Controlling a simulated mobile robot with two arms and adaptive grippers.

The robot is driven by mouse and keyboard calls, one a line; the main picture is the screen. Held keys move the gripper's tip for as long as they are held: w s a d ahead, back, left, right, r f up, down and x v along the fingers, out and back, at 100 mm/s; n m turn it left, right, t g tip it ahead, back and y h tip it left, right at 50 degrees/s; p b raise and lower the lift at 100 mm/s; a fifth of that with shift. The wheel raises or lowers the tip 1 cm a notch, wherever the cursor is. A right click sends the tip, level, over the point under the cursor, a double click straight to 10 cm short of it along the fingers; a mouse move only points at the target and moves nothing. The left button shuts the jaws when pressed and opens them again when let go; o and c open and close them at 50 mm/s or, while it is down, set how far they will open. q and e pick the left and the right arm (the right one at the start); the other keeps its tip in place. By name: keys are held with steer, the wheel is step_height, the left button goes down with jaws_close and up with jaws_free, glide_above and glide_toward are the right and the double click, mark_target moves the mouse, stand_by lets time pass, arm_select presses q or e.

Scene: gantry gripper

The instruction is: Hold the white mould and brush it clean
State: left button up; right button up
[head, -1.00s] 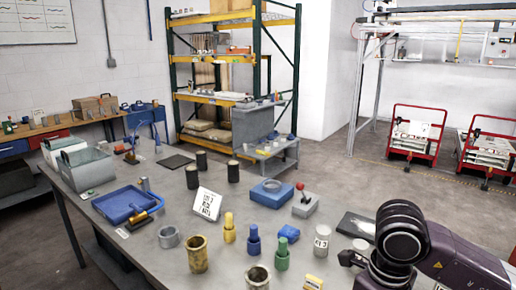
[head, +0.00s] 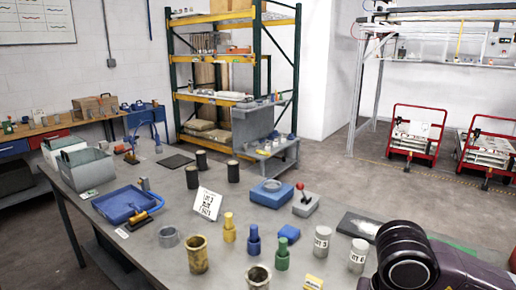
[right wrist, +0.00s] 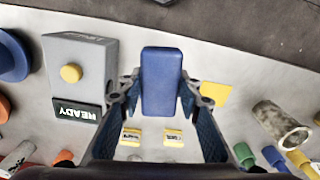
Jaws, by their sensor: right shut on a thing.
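My right gripper (right wrist: 162,100) is shut on a blue block-shaped thing (right wrist: 162,80), which fills the space between its two fingers in the right wrist view. I cannot tell whether it is a brush; no bristles show. In the head view my right arm (head: 405,258) is at the lower right and its fingers are hidden. Two white labelled cylinders (head: 322,243) (head: 357,256) stand left of it. A dark plate with white material (head: 360,227) lies behind them. I cannot tell which thing is the white mould. My left gripper is out of view.
The grey table (head: 220,270) also holds a blue tray (head: 122,203), a tilted sign (head: 207,203), a brass cup (head: 196,255), coloured plugs (head: 254,246) and a red-knobbed box (head: 305,204). In the right wrist view a grey box (right wrist: 88,55) with a READY display is beside the gripper.

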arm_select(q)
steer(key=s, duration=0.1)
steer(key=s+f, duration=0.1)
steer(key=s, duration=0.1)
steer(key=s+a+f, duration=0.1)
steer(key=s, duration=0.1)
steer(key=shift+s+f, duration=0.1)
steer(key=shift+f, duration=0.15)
arm_select(e)
steer(key=n, duration=0.2)
steer(key=s+n, duration=0.1)
steer(key=n, duration=0.2)
steer(key=shift+a+f, duration=0.1)
steer(key=shift+w, duration=0.1)
